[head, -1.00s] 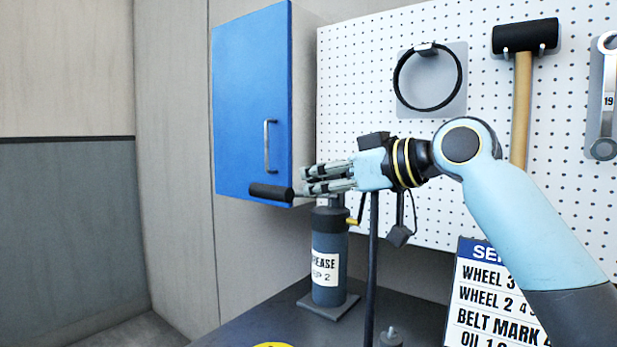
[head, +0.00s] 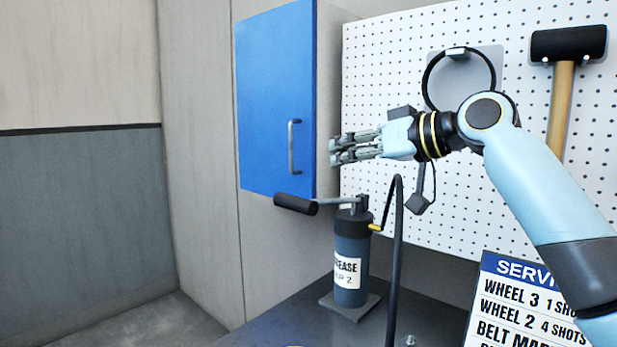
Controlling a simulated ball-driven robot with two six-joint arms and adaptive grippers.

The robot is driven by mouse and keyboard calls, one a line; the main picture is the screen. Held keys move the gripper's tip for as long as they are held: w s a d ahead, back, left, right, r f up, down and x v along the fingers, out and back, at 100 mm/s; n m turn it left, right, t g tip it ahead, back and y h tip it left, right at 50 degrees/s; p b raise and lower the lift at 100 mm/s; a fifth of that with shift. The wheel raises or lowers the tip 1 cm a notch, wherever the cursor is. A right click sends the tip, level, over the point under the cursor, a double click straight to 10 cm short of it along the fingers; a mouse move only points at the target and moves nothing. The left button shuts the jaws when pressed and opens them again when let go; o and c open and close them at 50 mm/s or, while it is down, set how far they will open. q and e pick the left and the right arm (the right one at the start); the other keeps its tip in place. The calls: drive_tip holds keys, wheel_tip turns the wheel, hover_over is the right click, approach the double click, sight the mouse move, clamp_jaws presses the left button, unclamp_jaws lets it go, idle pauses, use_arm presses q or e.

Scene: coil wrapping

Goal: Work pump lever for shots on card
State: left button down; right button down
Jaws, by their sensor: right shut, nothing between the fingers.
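The grease pump (head: 351,250) stands upright on a square foot on the dark bench. Its lever (head: 336,203) sticks out to the left from the pump top and ends in a black grip (head: 296,204). My right gripper (head: 334,150) is shut and empty, above the lever and apart from it, its fingers pointing left. The service card (head: 520,300) stands at lower right, partly cut off by the frame and covered by my right arm. Its readable lines include Wheel 3, 1 shot, and Wheel 2, 4 shots. My left gripper is not in view.
A blue cabinet (head: 275,100) with a metal handle hangs behind the gripper. A dark hose (head: 395,260) rises beside the pump. A pegboard (head: 400,60) holds a black ring (head: 432,72) and a mallet (head: 568,45). The bench (head: 275,322) left of the pump looks clear.

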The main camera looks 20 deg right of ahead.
drive_tip(key=w+a+f+p, duration=0.3)
drive_tip(key=w+a+f, duration=0.2)
drive_tip(key=shift+w+f, duration=0.15)
drive_tip(key=shift+f, duration=0.2)
drive_tip(key=shift+f, duration=0.1)
